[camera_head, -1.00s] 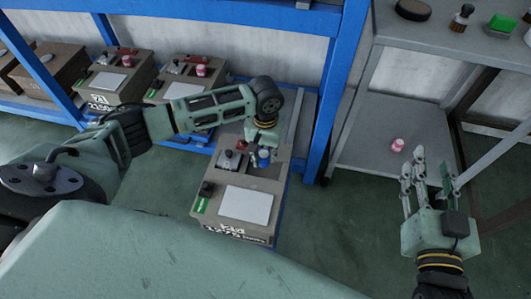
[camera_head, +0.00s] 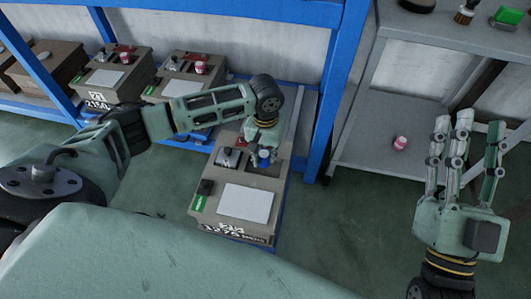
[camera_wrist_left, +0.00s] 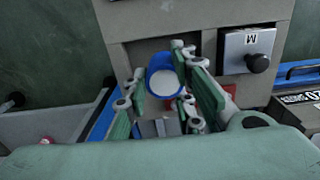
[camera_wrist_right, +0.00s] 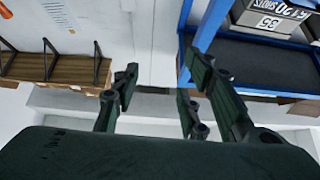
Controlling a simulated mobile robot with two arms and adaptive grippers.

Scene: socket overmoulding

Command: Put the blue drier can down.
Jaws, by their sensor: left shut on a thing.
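The blue drier can (camera_head: 264,156), with a white round top, is between the fingers of my left gripper (camera_head: 264,149). In the left wrist view the can (camera_wrist_left: 160,76) sits between the green finger pads of the left gripper (camera_wrist_left: 165,90), which is shut on it. The can is over or in the dark recess of the grey-brown machine (camera_head: 243,230); I cannot tell whether its bottom touches. My right gripper (camera_head: 467,150) is open and empty, in front of the grey shelf unit. Its spread fingers also show in the right wrist view (camera_wrist_right: 155,95).
A pink can (camera_head: 400,143) stands on the lower board of the grey shelf unit (camera_head: 365,135). Similar machines (camera_head: 115,80) line the blue rack (camera_head: 333,100) at the left. A blue post stands close right of my left gripper.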

